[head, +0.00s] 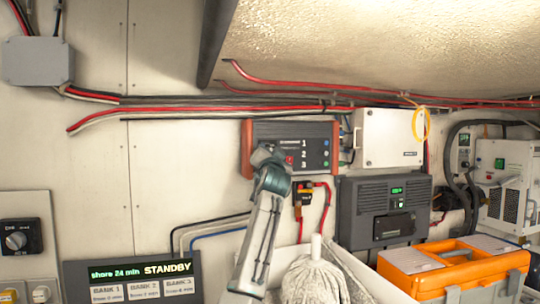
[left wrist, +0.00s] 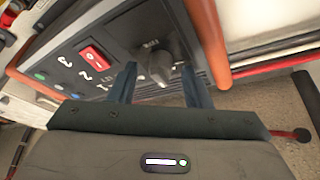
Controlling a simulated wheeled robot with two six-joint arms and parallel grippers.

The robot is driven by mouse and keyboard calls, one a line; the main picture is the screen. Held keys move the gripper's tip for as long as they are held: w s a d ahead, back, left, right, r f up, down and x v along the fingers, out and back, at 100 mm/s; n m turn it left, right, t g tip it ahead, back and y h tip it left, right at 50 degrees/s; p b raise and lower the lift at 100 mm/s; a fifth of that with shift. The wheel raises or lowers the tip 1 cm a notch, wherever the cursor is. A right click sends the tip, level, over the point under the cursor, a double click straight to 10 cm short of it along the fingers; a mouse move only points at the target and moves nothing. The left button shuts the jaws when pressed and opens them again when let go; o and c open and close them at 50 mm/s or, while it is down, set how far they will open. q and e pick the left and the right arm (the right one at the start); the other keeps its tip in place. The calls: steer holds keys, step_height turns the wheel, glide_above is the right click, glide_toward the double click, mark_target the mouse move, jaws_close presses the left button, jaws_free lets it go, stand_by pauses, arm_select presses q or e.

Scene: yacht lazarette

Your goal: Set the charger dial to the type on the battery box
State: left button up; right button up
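The charger panel (head: 312,135) is a dark box on the wall with reddish-brown end rails, numbers 1, 2, 3 and small indicator lights. In the left wrist view it appears rotated, with a red rocker switch (left wrist: 93,58) and a dark dial knob (left wrist: 158,66). My left gripper (head: 268,155) is at the panel's left part and hides the dial in the head view. Its two fingers (left wrist: 158,85) are apart, with the knob showing between them; I cannot tell whether they touch it. The dial's setting is unreadable. No battery type label is legible. My right gripper is out of view.
A STANDBY display (head: 133,277) listing banks is at lower left. A grey unit with a green readout (head: 352,210), an orange toolbox (head: 405,264) and a white bin with cloth (head: 318,275) are at right. Cables cross the wall above the panel.

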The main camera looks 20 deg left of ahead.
arm_select(q)
steer(key=b+v, duration=0.6)
steer(key=v, duration=0.4)
steer(key=shift+s, duration=0.35)
steer(key=shift+d+f, duration=0.1)
steer(key=shift+f, duration=0.1)
